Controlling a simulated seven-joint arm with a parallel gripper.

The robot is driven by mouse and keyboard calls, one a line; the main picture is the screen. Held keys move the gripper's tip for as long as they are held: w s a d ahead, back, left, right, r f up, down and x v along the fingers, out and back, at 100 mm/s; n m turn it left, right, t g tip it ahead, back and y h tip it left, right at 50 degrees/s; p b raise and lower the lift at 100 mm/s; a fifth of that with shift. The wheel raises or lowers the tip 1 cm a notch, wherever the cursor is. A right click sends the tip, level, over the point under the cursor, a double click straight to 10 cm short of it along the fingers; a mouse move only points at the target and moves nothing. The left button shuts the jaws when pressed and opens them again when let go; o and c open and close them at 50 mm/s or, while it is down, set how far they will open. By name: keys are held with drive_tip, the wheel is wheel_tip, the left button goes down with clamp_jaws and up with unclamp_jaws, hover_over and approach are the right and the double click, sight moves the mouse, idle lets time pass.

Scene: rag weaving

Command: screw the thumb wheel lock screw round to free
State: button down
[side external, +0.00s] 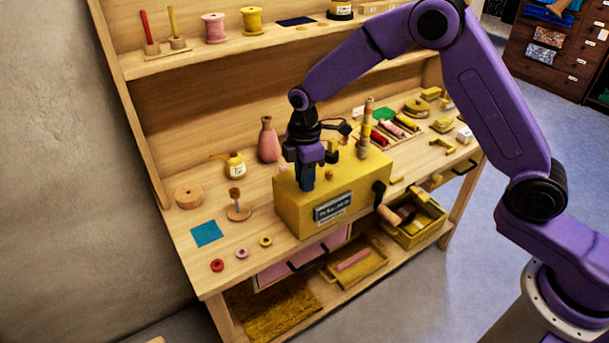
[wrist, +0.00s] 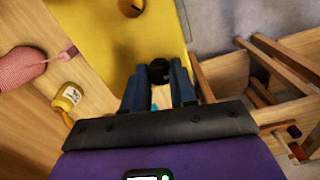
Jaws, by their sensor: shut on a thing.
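A yellow box-shaped machine (side external: 290,207) with a display panel on its front stands on the wooden bench. My gripper (side external: 306,185) points down over the left part of its top, near the front edge. In the wrist view, my gripper's fingers (wrist: 159,86) are closed about a dark round knob, which looks like the thumb wheel lock screw (wrist: 159,71). The knob sits at the edge of the yellow surface. In the side view my fingers hide it, and its turn cannot be read.
A spool post (side external: 366,128) and other small parts stand on the machine's top. A black crank (side external: 379,188) is on its right end. A pink vase (side external: 268,140) and a yellow bottle (side external: 235,166) stand behind and left. The bench's front left holds small rings.

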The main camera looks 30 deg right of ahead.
drive_tip(key=shift+r, duration=0.1)
drive_tip(key=c, duration=0.9)
unclamp_jaws()
wheel_tip(320, 180, up, 17)
drive_tip(key=shift+r, duration=0.15)
drive_tip(key=shift+s, duration=0.1)
drive_tip(key=s+d+f+m, duration=0.1)
drive_tip(key=s+d, duration=0.3)
drive_tip(key=s, duration=0.7)
drive_tip(key=s+d+f+m, duration=0.1)
drive_tip(key=s+d+f, duration=0.2)
drive_tip(key=s, duration=0.9)
drive_tip(key=s+d+f+m, duration=0.1)
drive_tip(key=s+d+f, duration=0.1)
drive_tip(key=s+d, duration=0.4)
drive_tip(key=s, duration=0.5)
drive_tip(key=shift+s+d+m, duration=0.25)
drive_tip(key=shift+d+m, duration=0.05)
drive_tip(key=shift+d, duration=0.05)
